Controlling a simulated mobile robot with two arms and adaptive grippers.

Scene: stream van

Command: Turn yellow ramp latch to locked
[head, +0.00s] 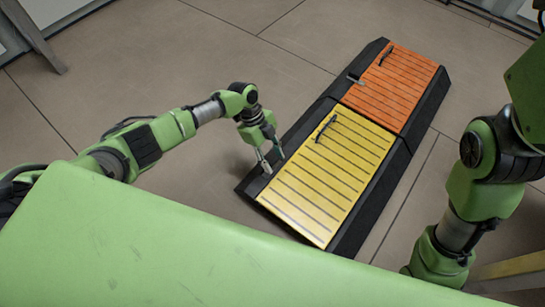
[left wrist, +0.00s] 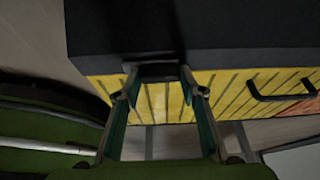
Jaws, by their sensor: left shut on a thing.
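The yellow ramp (head: 325,175) is a ribbed yellow panel in a black frame, in the middle of the head view. My left gripper (head: 269,163) is at the frame's left edge, near the panel's lower left side. In the left wrist view its two fingers (left wrist: 158,84) stand on either side of a dark latch piece (left wrist: 158,70) at the edge of the yellow panel (left wrist: 225,88), shut on it. The fingers hide most of the latch in the head view, and I cannot tell its angle. My right gripper is out of view.
An orange ramp (head: 395,88) lies beyond the yellow one, with a small latch (head: 355,79) on its left side. A black handle (head: 326,127) rises from the yellow panel, near my left gripper. The tiled floor (head: 240,50) to the left is clear.

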